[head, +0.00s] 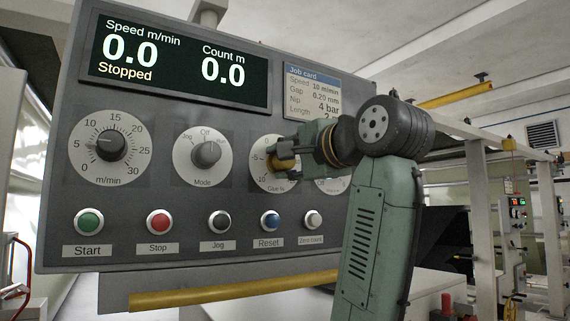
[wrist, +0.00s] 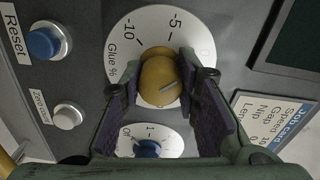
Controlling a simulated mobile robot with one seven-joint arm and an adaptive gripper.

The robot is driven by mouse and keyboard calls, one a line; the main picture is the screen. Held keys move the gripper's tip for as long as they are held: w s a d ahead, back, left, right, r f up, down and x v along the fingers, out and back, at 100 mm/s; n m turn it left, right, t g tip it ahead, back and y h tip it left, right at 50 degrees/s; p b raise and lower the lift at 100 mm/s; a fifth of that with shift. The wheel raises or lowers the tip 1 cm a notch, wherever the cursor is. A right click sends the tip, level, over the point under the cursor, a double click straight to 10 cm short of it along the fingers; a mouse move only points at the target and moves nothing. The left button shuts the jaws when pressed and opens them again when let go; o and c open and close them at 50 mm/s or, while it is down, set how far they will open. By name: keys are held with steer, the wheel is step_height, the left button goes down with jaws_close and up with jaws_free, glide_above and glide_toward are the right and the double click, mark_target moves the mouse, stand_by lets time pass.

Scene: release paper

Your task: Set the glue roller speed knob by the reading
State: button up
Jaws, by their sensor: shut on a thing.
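The glue knob is yellow, on a white dial marked "Glue %" (wrist: 142,38) with -10, -5 and a faint 0. My gripper (wrist: 160,75) is shut on the glue knob (wrist: 157,78), a finger on each side. A pale line on the knob's face slants toward the right finger in the wrist view. In the head view my gripper (head: 286,160) covers much of this dial. The display (head: 175,62) reads speed 0.0 m/min, Stopped, count 0.0 m. The job card (head: 313,92) reads speed 10 m/min, gap 0.20 mm, nip 4 bar; its length line is partly hidden.
The speed knob (head: 111,145) points near 5. The mode knob (head: 206,154) is left of the glue dial. Start (head: 89,221), Stop (head: 159,222), Jog (head: 219,222) and Reset (head: 270,221) buttons line the panel below. A small blue knob (wrist: 147,149) sits close to my gripper.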

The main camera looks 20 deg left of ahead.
steer(key=shift+m, duration=1.3)
steer(key=o, duration=1.2)
steer(key=shift+d, duration=0.1)
steer(key=shift+v, duration=6)
steer(key=shift+s, duration=0.1)
